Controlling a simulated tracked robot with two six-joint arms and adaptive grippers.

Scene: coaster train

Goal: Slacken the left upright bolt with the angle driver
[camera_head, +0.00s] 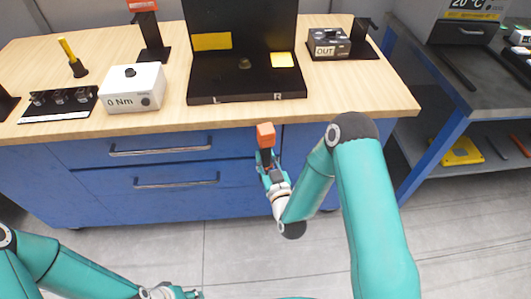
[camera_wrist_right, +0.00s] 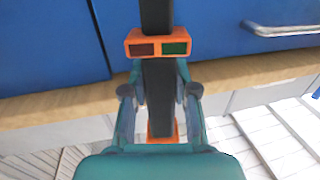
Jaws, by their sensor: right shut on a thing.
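My right gripper (camera_head: 266,160) is shut on the angle driver (camera_head: 265,137), a black tool with an orange end, in front of the bench's drawers. In the right wrist view the driver (camera_wrist_right: 158,95) passes between the fingers of the gripper (camera_wrist_right: 160,98). Its orange band has a dark red and a green window. The black fixture (camera_head: 225,92) with an upright back plate stands on the bench, marked L and R at its front edge. I cannot make out the left upright bolt. My left gripper (camera_head: 183,293) is at the bottom edge, partly cut off; its jaws are unclear.
On the wooden bench (camera_head: 185,118) are a white box reading 0 Nm (camera_head: 133,90), a black tray of small parts (camera_head: 55,116), a yellow-handled tool (camera_head: 68,50), a black-and-orange stand (camera_head: 152,40) and an OUT tray (camera_head: 340,57). A blue-framed shelf cart (camera_head: 440,140) stands right.

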